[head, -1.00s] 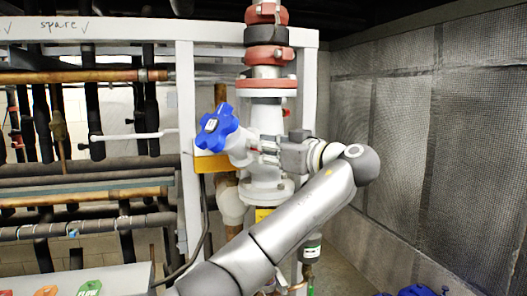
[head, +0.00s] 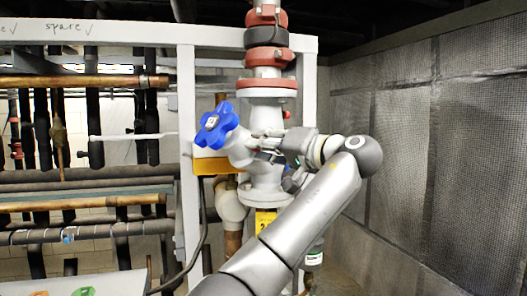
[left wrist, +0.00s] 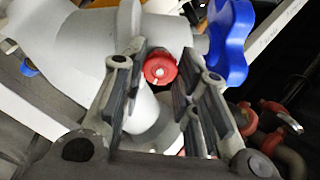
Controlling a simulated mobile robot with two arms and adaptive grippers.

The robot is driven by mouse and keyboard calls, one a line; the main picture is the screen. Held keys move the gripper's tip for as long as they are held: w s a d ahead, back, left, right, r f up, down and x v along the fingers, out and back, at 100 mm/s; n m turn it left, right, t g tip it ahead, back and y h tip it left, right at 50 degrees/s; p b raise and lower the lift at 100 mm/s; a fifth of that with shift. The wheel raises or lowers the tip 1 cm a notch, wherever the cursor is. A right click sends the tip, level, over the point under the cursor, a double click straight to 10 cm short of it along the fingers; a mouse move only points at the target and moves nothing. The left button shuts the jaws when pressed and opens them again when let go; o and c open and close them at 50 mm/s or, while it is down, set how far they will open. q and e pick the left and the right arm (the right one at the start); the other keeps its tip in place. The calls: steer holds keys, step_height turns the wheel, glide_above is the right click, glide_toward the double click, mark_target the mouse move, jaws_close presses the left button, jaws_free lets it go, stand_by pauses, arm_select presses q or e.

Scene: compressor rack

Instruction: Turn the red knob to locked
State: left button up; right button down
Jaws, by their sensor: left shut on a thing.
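I cannot read any locked marking. My right gripper is not in view.
A blue handwheel (head: 216,125) sticks out left of the valve and shows close to the fingers in the left wrist view (left wrist: 231,42). A white frame post (head: 187,120) stands to the left. A mesh-covered wall (head: 430,130) is on the right, with free room before it.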

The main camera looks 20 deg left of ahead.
arm_select(q)
steer(key=m+b, duration=0.1)
steer(key=m, duration=0.5)
steer(key=shift+m, duration=0.3)
stand_by(0.4)
steer(key=o, duration=1.1)
steer(key=shift+c, duration=0.2)
steer(key=shift+d, duration=0.1)
steer(key=v, duration=1.2)
steer(key=shift+f, duration=0.1)
